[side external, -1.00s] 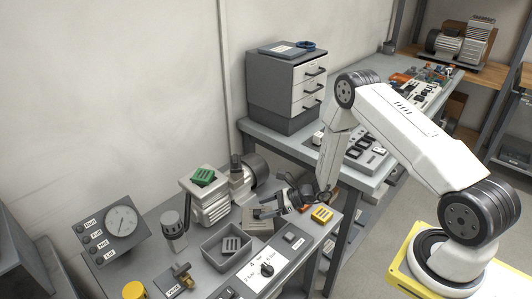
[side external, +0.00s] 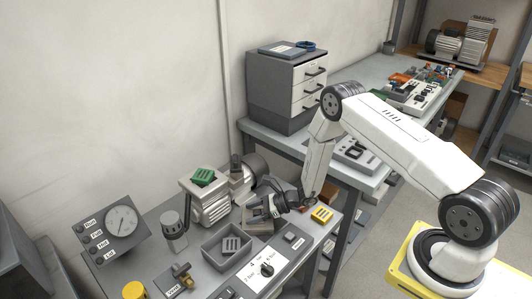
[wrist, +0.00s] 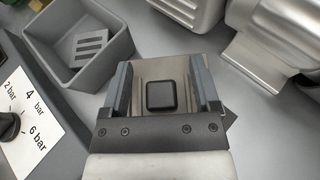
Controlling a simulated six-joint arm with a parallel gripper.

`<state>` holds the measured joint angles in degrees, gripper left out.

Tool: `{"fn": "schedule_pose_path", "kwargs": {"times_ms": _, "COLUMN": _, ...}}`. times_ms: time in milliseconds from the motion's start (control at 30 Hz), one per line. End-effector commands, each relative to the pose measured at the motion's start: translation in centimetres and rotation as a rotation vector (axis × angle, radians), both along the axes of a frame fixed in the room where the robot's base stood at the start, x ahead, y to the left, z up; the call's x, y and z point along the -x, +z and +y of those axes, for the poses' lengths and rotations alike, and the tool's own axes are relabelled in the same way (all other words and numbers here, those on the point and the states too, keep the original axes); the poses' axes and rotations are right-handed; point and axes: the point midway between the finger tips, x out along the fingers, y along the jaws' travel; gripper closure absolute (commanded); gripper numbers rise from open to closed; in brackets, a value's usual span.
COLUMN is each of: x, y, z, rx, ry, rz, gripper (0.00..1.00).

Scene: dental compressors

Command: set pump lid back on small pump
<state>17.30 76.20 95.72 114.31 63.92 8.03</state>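A flat beige plate with a dark rounded square knob, which looks like the pump lid (wrist: 149,69), lies between the two fingers of my gripper (wrist: 161,75) in the wrist view. A finger stands along each side of it; I cannot tell whether they press on it. In the side view my gripper (side external: 262,208) is low over the bench, pointing left, and partly hides the beige plate (side external: 253,226). The small pump (side external: 209,207), a pale ribbed body with a green slotted piece on top, stands to the left of my gripper. Which pump surface takes the lid is not clear.
A grey open bin (side external: 217,259) holds a grey slotted block (side external: 232,245) and also shows in the wrist view (wrist: 106,67). A yellow slotted block (side external: 322,214), a pressure dial panel (side external: 259,277) and a gauge box (side external: 117,230) stand on the crowded bench.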

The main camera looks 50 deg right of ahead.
Motion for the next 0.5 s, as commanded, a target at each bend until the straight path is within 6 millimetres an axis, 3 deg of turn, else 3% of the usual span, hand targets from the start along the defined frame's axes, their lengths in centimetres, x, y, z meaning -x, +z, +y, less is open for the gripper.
{"fn": "schedule_pose_path", "kwargs": {"times_ms": 33, "x": 0.01, "y": 0.00, "z": -0.01, "rx": 0.000, "ry": 0.000, "rz": 0.000, "gripper": 0.36}}
{"fn": "schedule_pose_path", "kwargs": {"times_ms": 233, "x": 0.01, "y": 0.01, "z": -0.01, "rx": 0.000, "ry": 0.000, "rz": 0.000, "gripper": 1.00}}
{"fn": "schedule_pose_path", "kwargs": {"times_ms": 500, "x": -0.02, "y": 0.04, "z": -0.01, "rx": 0.000, "ry": 0.000, "rz": -0.001, "gripper": 1.00}}
